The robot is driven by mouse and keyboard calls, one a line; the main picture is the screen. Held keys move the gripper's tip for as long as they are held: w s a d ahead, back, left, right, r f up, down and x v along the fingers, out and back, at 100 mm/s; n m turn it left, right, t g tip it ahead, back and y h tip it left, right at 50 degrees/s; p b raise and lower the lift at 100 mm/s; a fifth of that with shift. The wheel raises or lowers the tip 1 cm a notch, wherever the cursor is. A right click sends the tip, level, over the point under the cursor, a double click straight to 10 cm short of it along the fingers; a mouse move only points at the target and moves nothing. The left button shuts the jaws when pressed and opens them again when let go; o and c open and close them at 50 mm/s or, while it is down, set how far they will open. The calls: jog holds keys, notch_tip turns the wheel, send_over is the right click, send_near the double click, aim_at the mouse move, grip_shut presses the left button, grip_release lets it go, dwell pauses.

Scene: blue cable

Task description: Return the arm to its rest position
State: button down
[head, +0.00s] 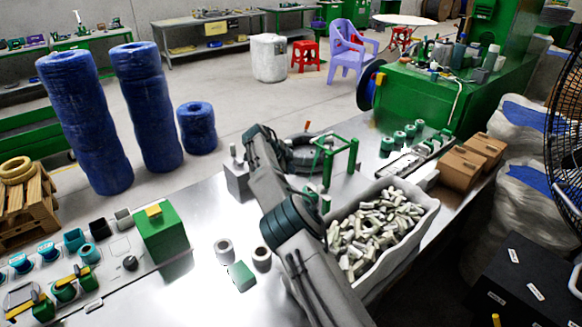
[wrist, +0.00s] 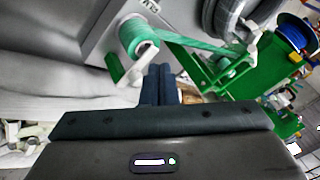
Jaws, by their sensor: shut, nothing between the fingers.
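My arm (head: 268,190) reaches up from the bottom edge of the head view over the metal workbench (head: 205,205), bent at its upper end. My gripper (wrist: 158,83) shows in the wrist view with its two dark fingers together and nothing between them. The fingers point toward a green roll (wrist: 138,36) with a green strip and a green frame, and seem apart from them. In the head view I cannot make out the fingertips.
A white bin (head: 385,225) of pale pieces stands right of my arm. A green frame (head: 335,160) stands close behind it. Two rolls (head: 224,249) and a green block (head: 241,276) lie left of the arm. A green box (head: 161,235) stands farther left. Bare bench lies between.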

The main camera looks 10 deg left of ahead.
dwell(0.4)
jog(key=s+d+r+n+g+y, duration=0.1)
jog(key=d+r, duration=0.4)
jog(key=d, duration=0.3)
jog(key=s+d+r+g, duration=0.1)
jog(key=d+r, duration=0.4)
jog(key=d, duration=0.2)
jog(key=s+d+r+n+g+y, duration=0.1)
jog(key=s+d+r+n+y, duration=0.15)
jog(key=s+d+r, duration=0.65)
jog(key=s+d+f+n, duration=0.1)
jog(key=s+n, duration=0.3)
jog(key=s, duration=0.8)
jog(key=s+d+f+n, duration=0.1)
jog(key=s+n, duration=0.4)
jog(key=s, duration=0.8)
jog(key=s+d+f+n+y, duration=0.1)
jog(key=s+n, duration=0.3)
jog(key=s, duration=0.9)
jog(key=shift+s+d+f, duration=0.2)
jog(key=shift+d+f, duration=0.4)
jog(key=shift+f, duration=0.2)
